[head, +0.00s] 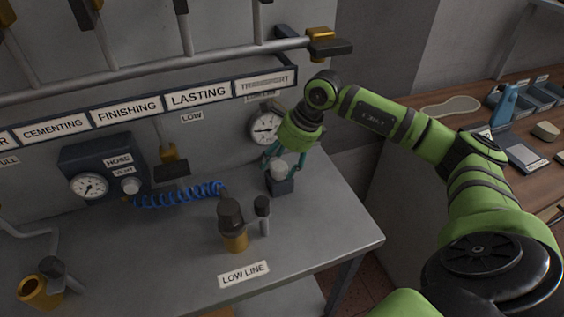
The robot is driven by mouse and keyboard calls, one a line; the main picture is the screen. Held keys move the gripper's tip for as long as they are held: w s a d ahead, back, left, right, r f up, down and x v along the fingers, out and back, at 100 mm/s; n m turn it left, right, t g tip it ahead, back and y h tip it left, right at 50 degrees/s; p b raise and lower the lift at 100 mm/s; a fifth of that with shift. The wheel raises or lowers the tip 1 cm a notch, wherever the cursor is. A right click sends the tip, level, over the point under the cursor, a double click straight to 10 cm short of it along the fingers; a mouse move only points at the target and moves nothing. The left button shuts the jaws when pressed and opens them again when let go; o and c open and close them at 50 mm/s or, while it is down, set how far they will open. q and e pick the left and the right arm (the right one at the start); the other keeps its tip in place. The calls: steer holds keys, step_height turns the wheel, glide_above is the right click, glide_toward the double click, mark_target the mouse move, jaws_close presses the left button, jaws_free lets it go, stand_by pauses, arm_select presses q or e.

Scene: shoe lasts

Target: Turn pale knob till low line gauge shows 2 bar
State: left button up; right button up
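A pale knob (280,171) sits on a small dark block (280,187) near the right end of the grey bench. My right gripper (283,163) points down over it, its teal fingers spread on either side. The fingers look apart from the knob, though contact is hard to judge. A round white gauge (263,127) is on the wall just behind the gripper. Its needle is too small to read surely. The LOW LINE label (244,274) lies at the bench's front edge. My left gripper is not in view.
A dark regulator box (110,158) with another gauge (88,186) and pale knob (130,186) stands left. A blue coiled hose (180,195) runs right from it. A brass fitting with a dark top (233,225) stands mid-bench. Pipes (150,70) cross above.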

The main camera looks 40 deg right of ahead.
steer(key=shift+s+d+r, duration=0.1)
steer(key=shift+s+r, duration=0.05)
steer(key=shift+r, duration=0.25)
steer(key=s+d, duration=0.8)
steer(key=d, duration=0.1)
stand_by(0.5)
